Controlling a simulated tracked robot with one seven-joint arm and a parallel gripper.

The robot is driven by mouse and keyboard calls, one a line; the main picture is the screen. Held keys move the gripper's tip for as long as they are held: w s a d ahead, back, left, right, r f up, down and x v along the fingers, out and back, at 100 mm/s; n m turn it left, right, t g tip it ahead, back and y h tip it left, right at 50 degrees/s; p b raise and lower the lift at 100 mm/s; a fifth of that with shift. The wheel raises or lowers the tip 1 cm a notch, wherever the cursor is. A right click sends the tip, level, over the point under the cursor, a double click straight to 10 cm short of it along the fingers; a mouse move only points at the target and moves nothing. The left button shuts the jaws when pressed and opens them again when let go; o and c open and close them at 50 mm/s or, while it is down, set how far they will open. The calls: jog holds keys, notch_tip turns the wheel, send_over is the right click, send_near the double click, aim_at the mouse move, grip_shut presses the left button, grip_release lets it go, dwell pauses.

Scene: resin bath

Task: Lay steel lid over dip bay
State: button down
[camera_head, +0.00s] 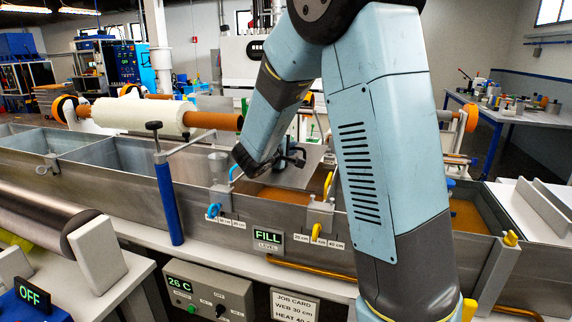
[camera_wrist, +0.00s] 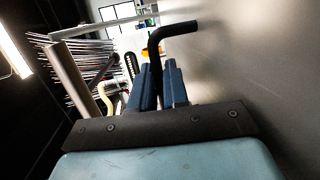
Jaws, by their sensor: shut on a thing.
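My gripper (camera_wrist: 158,78) has its blue fingers shut on a black bent handle (camera_wrist: 177,30) in the wrist view. The steel lid (camera_wrist: 255,75) is a broad grey surface filling the right side there, seen steeply. In the head view my gripper (camera_head: 291,158) is partly hidden by my arm, and the grey lid (camera_head: 312,166) shows tilted beside it, above the bath. The dip bay (camera_head: 272,193) holds amber resin, visible below the gripper; my arm hides part of it. I cannot tell whether the lid touches the bay's rim.
The white roll (camera_head: 140,115) on an orange shaft lies behind the bath. A blue post (camera_head: 167,198) with a handle stands at the front wall. Yellow and blue taps and a FILL sign (camera_head: 268,238) line the front. More resin (camera_head: 468,216) shows right of my arm.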

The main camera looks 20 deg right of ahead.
jog(key=shift+w+a+f, duration=0.25)
jog(key=shift+w+f, duration=0.35)
jog(key=shift+f, duration=0.25)
jog(key=shift+w+a+f, duration=0.2)
jog(key=shift+w+f, duration=0.35)
jog(key=shift+f, duration=0.25)
notch_tip(320, 180, down, 3)
jog(key=shift+r, duration=0.15)
jog(key=c, duration=1.1)
grip_release()
jog(key=shift+s, duration=0.1)
